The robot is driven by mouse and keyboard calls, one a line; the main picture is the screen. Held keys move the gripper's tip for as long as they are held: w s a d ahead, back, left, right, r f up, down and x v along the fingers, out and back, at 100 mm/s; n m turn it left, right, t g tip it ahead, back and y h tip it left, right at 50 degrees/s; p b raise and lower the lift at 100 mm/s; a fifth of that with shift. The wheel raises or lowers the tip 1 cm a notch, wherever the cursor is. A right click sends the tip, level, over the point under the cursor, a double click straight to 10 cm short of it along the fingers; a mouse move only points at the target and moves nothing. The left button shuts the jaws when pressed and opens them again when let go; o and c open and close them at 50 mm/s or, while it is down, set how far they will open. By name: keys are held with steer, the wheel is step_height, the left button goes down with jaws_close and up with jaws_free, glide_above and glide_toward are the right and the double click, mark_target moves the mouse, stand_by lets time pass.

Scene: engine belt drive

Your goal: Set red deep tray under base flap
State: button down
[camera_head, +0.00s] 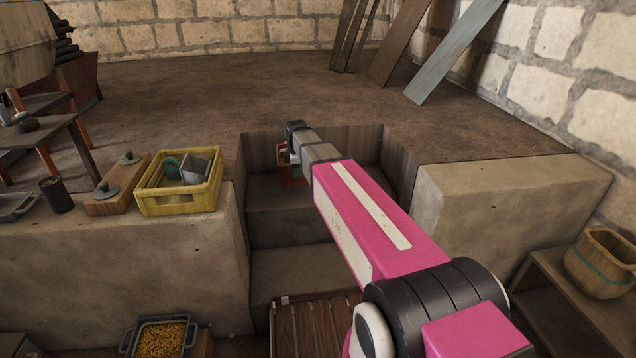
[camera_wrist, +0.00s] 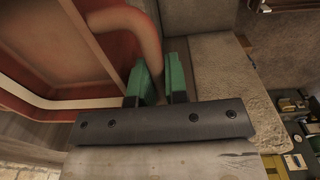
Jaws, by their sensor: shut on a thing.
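The red deep tray (camera_wrist: 60,45) fills the upper left of the wrist view, with a pale rim and a thick curved reddish handle (camera_wrist: 128,20). My gripper (camera_wrist: 158,78) has green fingers closed around the handle's lower end. In the head view, my gripper (camera_head: 288,160) is inside the stepped recess, mostly hidden by my arm. Only a small red part of the tray (camera_head: 295,173) shows there, and I cannot tell whether it touches the step. A brown slatted wooden panel (camera_head: 312,325) lies at the recess's foot; I cannot tell if it is the base flap.
Stone steps (camera_head: 285,225) descend between a left ledge (camera_head: 180,255) and a right ledge (camera_head: 510,185). A yellow crate (camera_head: 180,206) stands on the left ledge, near the recess. A pan of yellow grains (camera_head: 162,340) is below it. The floor behind the recess is largely clear.

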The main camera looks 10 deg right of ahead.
steer(key=shift+w+d+f, duration=0.95)
steer(key=shift+d+f, duration=0.7)
steer(key=shift+f, duration=0.2)
steer(key=shift+w+d+f, duration=1)
steer(key=shift+d+f, duration=0.7)
steer(key=shift+f, duration=0.1)
steer(key=shift+w+d+f, duration=0.95)
steer(key=shift+d+f, duration=0.7)
steer(key=shift+f, duration=0.2)
steer(key=c, duration=1.1)
jaws_free()
steer(key=shift+c, duration=0.2)
